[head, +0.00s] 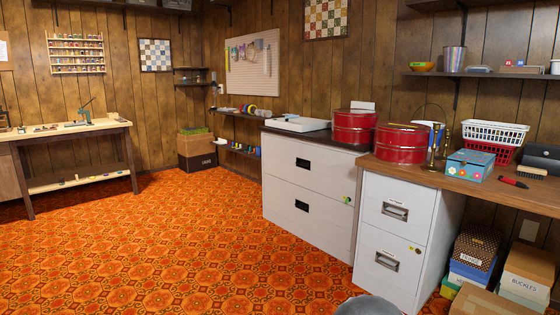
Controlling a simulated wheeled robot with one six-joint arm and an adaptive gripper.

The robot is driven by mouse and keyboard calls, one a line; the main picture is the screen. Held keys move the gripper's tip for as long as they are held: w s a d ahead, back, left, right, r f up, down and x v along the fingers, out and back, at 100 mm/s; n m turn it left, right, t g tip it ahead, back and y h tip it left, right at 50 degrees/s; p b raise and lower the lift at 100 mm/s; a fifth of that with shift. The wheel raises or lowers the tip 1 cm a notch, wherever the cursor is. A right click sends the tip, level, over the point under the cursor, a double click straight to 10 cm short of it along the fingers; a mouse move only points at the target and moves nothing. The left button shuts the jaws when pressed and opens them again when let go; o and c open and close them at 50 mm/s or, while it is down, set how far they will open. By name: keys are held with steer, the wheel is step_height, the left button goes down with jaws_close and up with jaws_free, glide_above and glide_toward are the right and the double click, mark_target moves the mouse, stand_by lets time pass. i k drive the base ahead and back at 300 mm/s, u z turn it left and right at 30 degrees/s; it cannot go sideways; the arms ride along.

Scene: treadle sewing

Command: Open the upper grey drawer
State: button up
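A light grey two-drawer filing cabinet stands right of centre in the head view, under the wooden worktop. Its upper drawer (398,207) is shut, flush with the front. It has a recessed metal handle (395,210) at its middle. The lower drawer (388,262) is also shut. To its left stands a wider, pale grey cabinet with an upper drawer (309,169) and a lower drawer (306,208), both shut, with black recessed handles. My gripper is not in view.
Orange patterned carpet (200,240) lies clear in front of the cabinets. A rounded grey thing (367,306) shows at the bottom edge, near the narrow cabinet; I cannot tell what it is. Labelled boxes (470,250) stack to the right. Red tins (402,144) stand above.

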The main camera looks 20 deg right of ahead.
mark_target(334, 174)
steer(key=i, duration=2.05)
steer(key=z, duration=0.25)
steer(key=i, duration=0.85)
steer(key=z, duration=0.15)
